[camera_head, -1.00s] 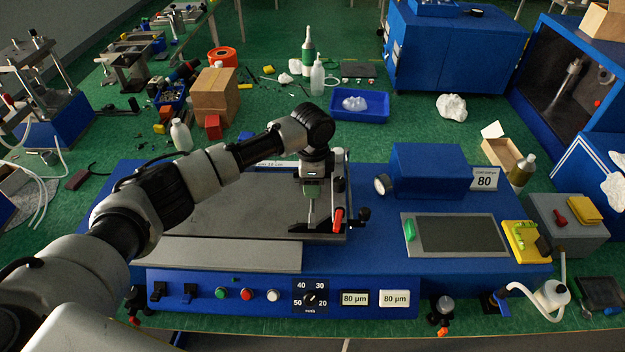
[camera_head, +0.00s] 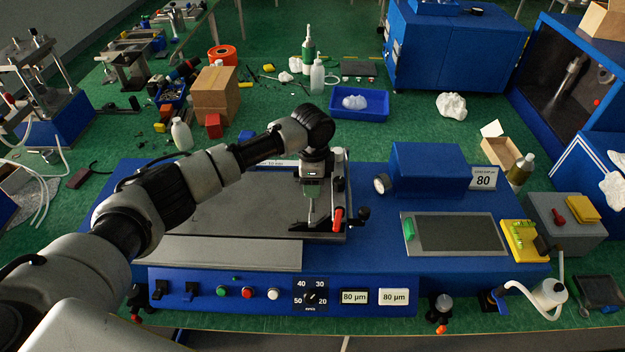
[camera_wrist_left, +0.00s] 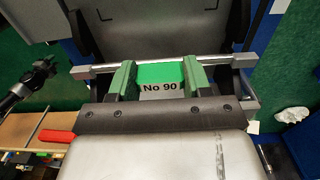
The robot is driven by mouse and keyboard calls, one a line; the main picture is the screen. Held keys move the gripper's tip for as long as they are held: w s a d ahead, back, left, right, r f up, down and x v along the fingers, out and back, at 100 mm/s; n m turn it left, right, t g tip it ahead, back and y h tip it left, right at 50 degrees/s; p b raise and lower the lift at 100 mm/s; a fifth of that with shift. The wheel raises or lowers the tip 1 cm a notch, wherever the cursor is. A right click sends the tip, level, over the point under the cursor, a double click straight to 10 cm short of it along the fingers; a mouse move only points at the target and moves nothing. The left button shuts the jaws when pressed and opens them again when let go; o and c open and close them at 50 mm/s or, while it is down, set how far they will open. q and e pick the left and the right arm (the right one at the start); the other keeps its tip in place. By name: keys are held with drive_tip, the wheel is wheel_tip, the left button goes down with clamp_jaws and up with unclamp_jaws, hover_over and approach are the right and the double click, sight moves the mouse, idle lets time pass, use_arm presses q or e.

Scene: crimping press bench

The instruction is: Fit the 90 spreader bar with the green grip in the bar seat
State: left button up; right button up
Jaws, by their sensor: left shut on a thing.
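The 90 spreader bar (camera_wrist_left: 220,61) is a thin silver bar with a green grip (camera_wrist_left: 160,72) and a "No 90" label, in the left wrist view. My left gripper (camera_wrist_left: 160,79) is shut on the green grip, one green finger on each side. The bar runs across the picture just beyond a dark screwed strip (camera_wrist_left: 155,115) with grey arms at its ends, which looks like the bar seat. I cannot tell whether the bar rests in it. In the head view my left gripper (camera_head: 313,216) points down over the machine's plate; it largely hides the bar. My right gripper is not in view.
A red lever (camera_head: 337,219) stands close to the right of my gripper; a red handle (camera_wrist_left: 57,136) shows in the wrist view. A blue housing (camera_head: 428,170) and a dark screen (camera_head: 462,233) lie further right. The plate's left part (camera_head: 225,215) is clear below my arm.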

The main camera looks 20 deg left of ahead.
use_arm(q)
drive_tip(key=shift+r+p, duration=0.1)
drive_tip(key=shift+p, duration=0.65)
idle(0.6)
drive_tip(key=shift+f+b, duration=0.8)
drive_tip(key=shift+f, duration=1.05)
drive_tip(key=o, duration=1.1)
drive_tip(key=shift+s+f, duration=0.1)
drive_tip(key=shift+r, duration=0.5)
wheel_tip(320, 180, up, 10)
drive_tip(key=b, duration=0.3)
